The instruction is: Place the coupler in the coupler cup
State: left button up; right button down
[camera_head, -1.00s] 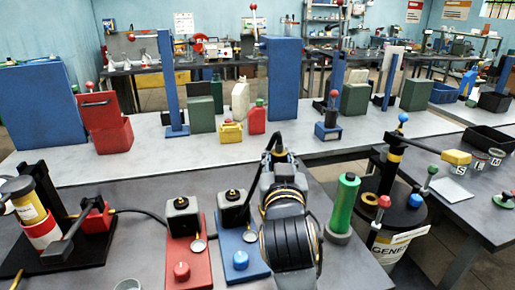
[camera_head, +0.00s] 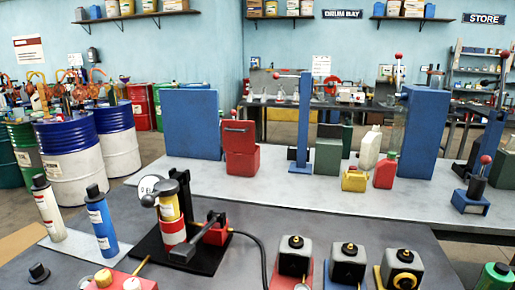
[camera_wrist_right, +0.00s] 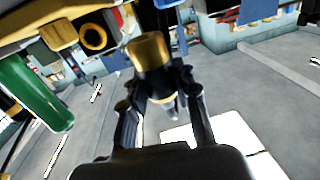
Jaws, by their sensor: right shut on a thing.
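The coupler, a brass-and-black cylinder (camera_wrist_right: 149,52), sits between the fingers of my right gripper (camera_wrist_right: 156,88) in the right wrist view. The right gripper is shut on it, with its brass end pointing away from the wrist. The grey surface in the background shows below and beyond the coupler, and the coupler looks clear of it. I cannot make out the coupler cup in either current view. Neither gripper shows in the current head view, and the left gripper is not in view.
A black stand holds a yellow-and-red cylinder (camera_head: 171,219). White (camera_head: 48,210) and blue (camera_head: 102,225) bottles stand left. Units with black knobs (camera_head: 295,256) (camera_head: 348,262) (camera_head: 403,268) line the front right. A green cylinder (camera_wrist_right: 35,92) is near my right gripper.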

jog(key=s+a+f, duration=0.1)
jog(key=s+f+n+y, duration=0.1)
jog(key=s, duration=0.1)
jog(key=s+a+f+y, duration=0.1)
jog(key=shift+s+a+f, duration=0.15)
jog(key=shift+s+a, duration=0.15)
